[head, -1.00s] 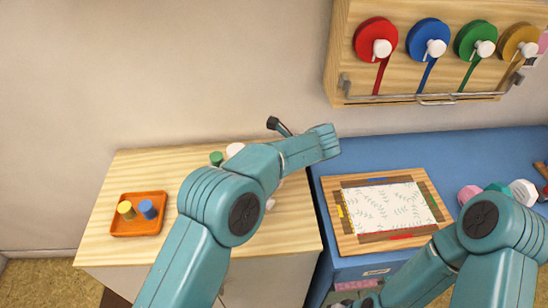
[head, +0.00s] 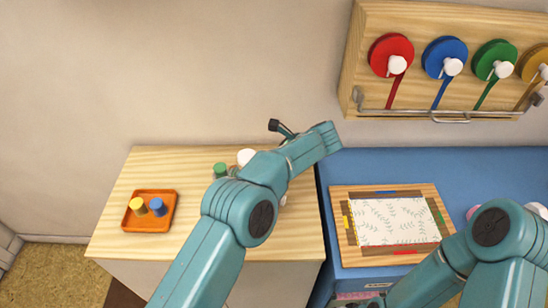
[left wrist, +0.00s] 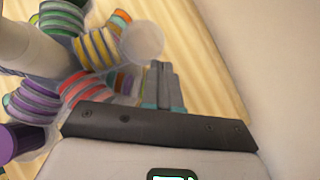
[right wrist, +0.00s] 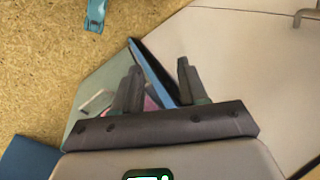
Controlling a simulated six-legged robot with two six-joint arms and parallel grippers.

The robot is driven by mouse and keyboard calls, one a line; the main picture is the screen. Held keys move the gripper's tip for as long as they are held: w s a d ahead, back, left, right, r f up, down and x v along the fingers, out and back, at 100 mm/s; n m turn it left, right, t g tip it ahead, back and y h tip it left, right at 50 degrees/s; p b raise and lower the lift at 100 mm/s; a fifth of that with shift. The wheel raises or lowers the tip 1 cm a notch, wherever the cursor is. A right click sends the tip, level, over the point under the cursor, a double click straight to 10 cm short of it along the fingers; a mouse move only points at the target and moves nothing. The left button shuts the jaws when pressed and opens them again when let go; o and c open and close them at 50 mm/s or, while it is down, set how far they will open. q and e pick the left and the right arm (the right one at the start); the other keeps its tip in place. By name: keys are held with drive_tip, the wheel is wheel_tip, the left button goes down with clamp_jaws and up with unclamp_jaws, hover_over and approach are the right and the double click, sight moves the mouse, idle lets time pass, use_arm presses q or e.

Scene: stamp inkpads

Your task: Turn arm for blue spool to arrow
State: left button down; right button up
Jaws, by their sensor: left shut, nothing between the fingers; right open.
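The blue spool (head: 444,57) is mounted on a wooden wall rack, between the red spool (head: 391,55) and the green spool (head: 494,60). A white arm (head: 453,66) sits on its front, and a blue ribbon hangs below it. No arrow can be made out at this size. My right gripper (right wrist: 159,82) is open and empty in the right wrist view, low before a pale cabinet front. Both are away from the spool.
A metal bar (head: 440,113) runs along the rack's bottom. A wooden board (head: 343,250) with patterned paper lies on the blue worktop (head: 390,168) below. An orange tray (head: 150,223) with yellow and blue pieces is on the wooden counter (head: 180,165). Wall space left of the rack is clear.

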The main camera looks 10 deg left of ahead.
use_arm(q)
drive_tip(key=shift+w+a+r+p, duration=0.1)
drive_tip(key=shift+a+r+p, duration=0.1)
drive_tip(key=shift+p, duration=0.2)
drive_tip(key=shift+w+a+f+n+g+p, duration=0.15)
drive_tip(key=shift+a+n+g+p, duration=0.15)
drive_tip(key=shift+n+g+p, duration=0.25)
drive_tip(key=shift+a, duration=0.15)
